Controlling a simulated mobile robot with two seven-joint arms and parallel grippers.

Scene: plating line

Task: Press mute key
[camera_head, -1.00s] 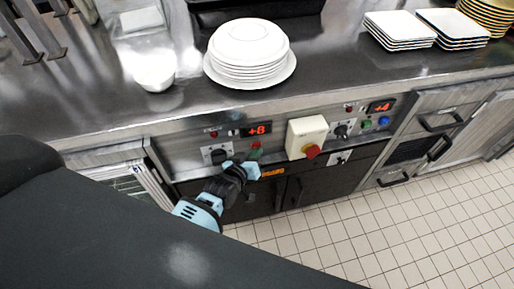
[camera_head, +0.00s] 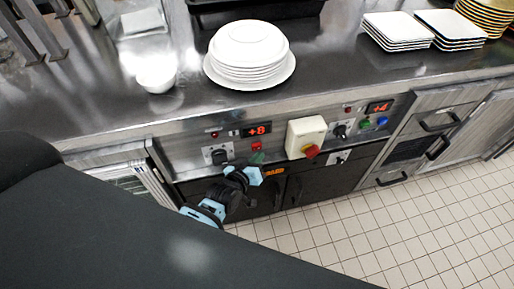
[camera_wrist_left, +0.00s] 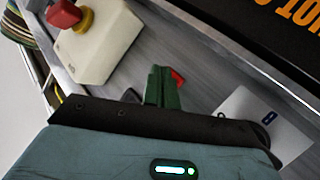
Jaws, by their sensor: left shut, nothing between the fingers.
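A small red key (camera_head: 257,146) sits on the steel control panel, just below the red +8 display (camera_head: 257,130). I cannot read a mute label on it. My left gripper (camera_head: 257,158) reaches up from below, with its dark green fingertips just under the red key in the head view. In the left wrist view the shut green fingers (camera_wrist_left: 162,88) are empty and partly cover the red key (camera_wrist_left: 178,79). I cannot tell whether the tips touch the panel. My right gripper is in neither view.
A cream box with a red mushroom button (camera_head: 306,136) projects from the panel to the right of the fingers. A black knob (camera_head: 219,157) is to the left. Plates (camera_head: 249,55) and a white bowl (camera_head: 156,72) stand on the counter above. The tiled floor is clear.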

